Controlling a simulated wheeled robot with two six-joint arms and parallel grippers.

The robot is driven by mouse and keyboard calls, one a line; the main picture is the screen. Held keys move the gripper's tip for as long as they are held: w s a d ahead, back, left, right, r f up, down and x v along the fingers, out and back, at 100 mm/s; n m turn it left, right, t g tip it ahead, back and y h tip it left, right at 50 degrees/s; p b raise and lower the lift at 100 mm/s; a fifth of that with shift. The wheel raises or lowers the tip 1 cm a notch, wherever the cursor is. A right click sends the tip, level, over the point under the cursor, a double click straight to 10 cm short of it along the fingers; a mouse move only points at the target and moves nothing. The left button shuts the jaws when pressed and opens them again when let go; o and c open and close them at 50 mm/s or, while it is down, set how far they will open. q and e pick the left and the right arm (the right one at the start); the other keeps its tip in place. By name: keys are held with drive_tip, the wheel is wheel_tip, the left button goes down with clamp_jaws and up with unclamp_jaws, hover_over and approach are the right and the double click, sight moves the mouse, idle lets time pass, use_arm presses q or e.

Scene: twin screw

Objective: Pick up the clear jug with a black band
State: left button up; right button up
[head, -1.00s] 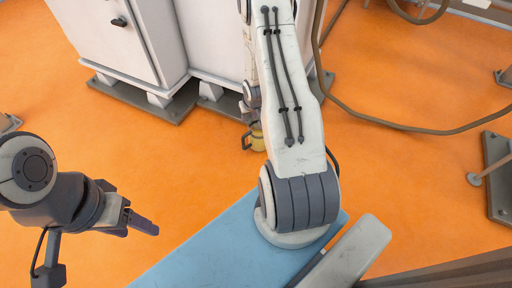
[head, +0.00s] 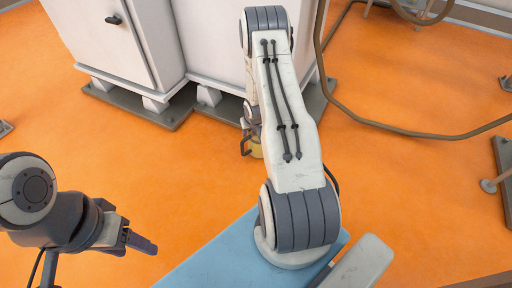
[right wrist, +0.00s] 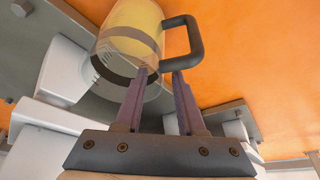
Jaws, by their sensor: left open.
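The clear jug with a black band (right wrist: 130,50) fills the upper middle of the right wrist view. It has a yellow content or inside, a dark band and a black handle (right wrist: 190,42) on its right. In the head view the jug (head: 256,149) is a small yellowish shape on the orange floor, partly hidden by my right arm. My right gripper (right wrist: 161,71) is open, its fingertips apart at the jug's side, with the lower end of the handle between them in the picture. Contact is unclear. My left gripper (head: 142,243) is open and empty, far left of the jug.
White cabinets (head: 130,45) on grey plinths stand just behind the jug. A brown hose or rail (head: 400,130) curves on the right. Orange floor (head: 170,170) is open to the left of my right arm.

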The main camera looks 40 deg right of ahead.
drive_tip(key=shift+w+f, duration=0.15)
drive_tip(key=shift+f, duration=0.45)
drive_tip(key=shift+r, duration=0.1)
clamp_jaws()
idle(0.8)
